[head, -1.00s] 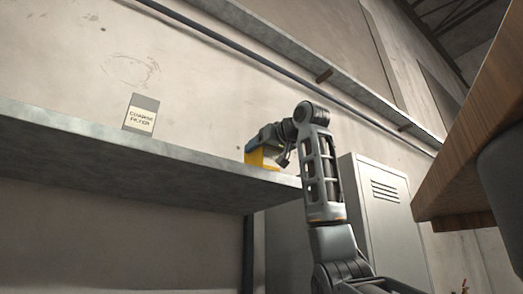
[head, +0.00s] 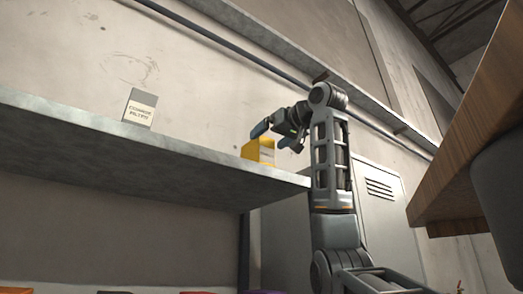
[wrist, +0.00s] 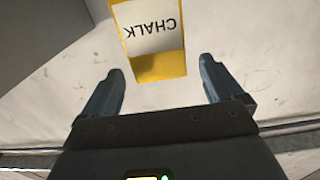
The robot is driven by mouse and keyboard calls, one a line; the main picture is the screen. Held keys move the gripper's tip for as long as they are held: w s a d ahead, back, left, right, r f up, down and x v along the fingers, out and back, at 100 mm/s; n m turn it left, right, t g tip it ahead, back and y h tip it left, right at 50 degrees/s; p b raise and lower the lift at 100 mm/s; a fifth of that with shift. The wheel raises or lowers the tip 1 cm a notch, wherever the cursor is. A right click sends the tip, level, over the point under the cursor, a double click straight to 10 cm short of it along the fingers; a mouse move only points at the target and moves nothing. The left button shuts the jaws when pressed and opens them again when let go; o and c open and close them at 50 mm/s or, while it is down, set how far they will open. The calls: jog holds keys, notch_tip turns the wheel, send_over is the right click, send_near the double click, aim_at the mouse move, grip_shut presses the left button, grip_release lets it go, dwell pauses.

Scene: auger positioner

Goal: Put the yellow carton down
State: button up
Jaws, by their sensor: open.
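The yellow carton (head: 259,152) stands upright near the right end of the grey shelf (head: 130,165) in the head view. In the wrist view the carton (wrist: 158,67) shows a white label reading "CHALK", upside down in the picture. My gripper (head: 277,138) is open, with its fingers above and beside the carton's top in the head view. In the wrist view my gripper (wrist: 163,78) has its fingers spread wide and the carton lies beyond them, with nothing between the fingers' inner faces touching. The carton's underside is hidden by the shelf edge.
A small grey box with a white label (head: 139,108) stands further left on the shelf. A grey cabinet (head: 385,205) is behind my arm. A wooden board (head: 450,180) juts in at the right. The shelf between the box and carton looks clear.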

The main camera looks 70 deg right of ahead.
jog(key=shift+b+v, duration=0.65)
jog(key=shift+v, duration=2.05)
